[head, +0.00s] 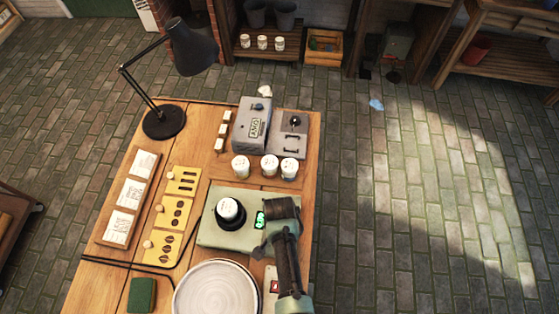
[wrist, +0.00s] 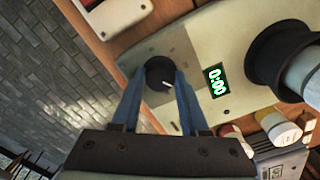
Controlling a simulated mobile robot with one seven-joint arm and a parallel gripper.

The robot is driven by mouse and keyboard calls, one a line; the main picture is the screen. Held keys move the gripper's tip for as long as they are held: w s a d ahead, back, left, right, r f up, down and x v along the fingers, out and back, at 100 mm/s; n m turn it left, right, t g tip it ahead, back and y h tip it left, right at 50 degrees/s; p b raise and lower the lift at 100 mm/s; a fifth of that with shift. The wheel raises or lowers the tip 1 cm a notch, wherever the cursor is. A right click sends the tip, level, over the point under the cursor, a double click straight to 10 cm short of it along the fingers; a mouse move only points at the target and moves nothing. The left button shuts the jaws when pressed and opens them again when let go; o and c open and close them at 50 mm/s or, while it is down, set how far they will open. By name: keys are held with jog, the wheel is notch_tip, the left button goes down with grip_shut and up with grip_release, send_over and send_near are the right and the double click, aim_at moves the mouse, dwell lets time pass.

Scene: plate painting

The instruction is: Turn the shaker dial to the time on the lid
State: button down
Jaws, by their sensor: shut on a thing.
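The shaker (head: 212,236) is a pale green box on the wooden table. A white-lidded jar (head: 228,208) stands in its round black holder (wrist: 278,48). Marks on the lid are too small to read. The shaker's green display (wrist: 216,80) reads 0:00; it also shows in the head view (head: 260,219). The dial (wrist: 160,72) is a round black knob with a white pointer line, pointing to the lower right in the wrist view. My gripper (wrist: 158,78) is shut on the dial, one blue finger on each side. In the head view my arm hides the dial.
Three white-lidded jars (head: 264,166) stand behind the shaker, before a grey machine (head: 251,126). Yellow plates (head: 184,180) and a tray of white cards (head: 131,193) lie left. A round white plate (head: 215,292) is in front. A black lamp (head: 164,121) stands at the back left.

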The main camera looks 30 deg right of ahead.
dwell(0.3)
jog(key=shift+c, duration=2.1)
grip_release()
notch_tip(320, 180, up, 13)
